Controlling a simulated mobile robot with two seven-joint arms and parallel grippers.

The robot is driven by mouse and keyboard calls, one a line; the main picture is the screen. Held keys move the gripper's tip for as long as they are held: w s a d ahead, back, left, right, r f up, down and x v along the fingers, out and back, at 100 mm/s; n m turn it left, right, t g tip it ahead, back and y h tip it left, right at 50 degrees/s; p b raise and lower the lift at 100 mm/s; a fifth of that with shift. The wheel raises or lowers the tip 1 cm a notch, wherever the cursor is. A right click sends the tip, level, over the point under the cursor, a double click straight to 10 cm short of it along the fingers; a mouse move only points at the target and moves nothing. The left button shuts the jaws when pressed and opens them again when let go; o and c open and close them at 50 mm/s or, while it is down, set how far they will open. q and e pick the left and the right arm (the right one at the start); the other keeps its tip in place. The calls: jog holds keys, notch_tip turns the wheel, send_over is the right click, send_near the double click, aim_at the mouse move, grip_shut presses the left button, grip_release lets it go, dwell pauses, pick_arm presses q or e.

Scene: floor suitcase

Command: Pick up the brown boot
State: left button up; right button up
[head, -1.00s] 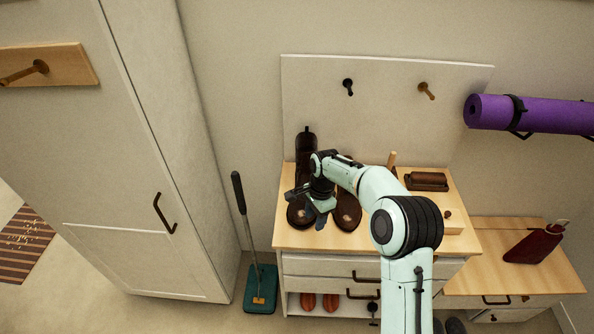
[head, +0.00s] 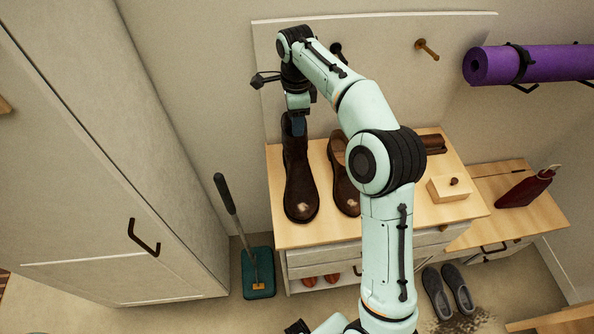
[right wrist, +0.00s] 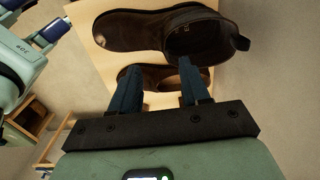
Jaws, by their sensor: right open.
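The brown boot (head: 299,180) stands upright on the wooden cabinet top (head: 325,232), toe toward me. My right gripper (head: 297,126) is at the top of its shaft, pointing down. In the right wrist view the boot (right wrist: 140,32) lies across the top with its opening facing the camera. The fingers of the right gripper (right wrist: 160,66) are apart with nothing held between them. One fingertip overlaps the near rim of the shaft; I cannot tell whether it touches. Part of what looks like my left gripper (right wrist: 52,32) shows at upper left; its jaw state is unclear.
A brown shoe (head: 345,180) stands close to the right of the boot. A wooden box (head: 455,187) and a dark brush (head: 433,143) are farther right. Wall pegs (head: 427,49) are above, and a tall white cabinet (head: 110,170) stands left.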

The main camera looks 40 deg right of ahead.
notch_tip(320, 180, down, 2)
jog(key=shift+w+f, duration=0.15)
jog(key=shift+f, duration=0.1)
notch_tip(320, 180, down, 4)
jog(key=shift+d+f+b, duration=0.15)
jog(key=shift+f+b, duration=0.1)
jog(key=shift+b, duration=0.4)
grip_shut()
jog(key=shift+r, duration=0.1)
dwell(0.8)
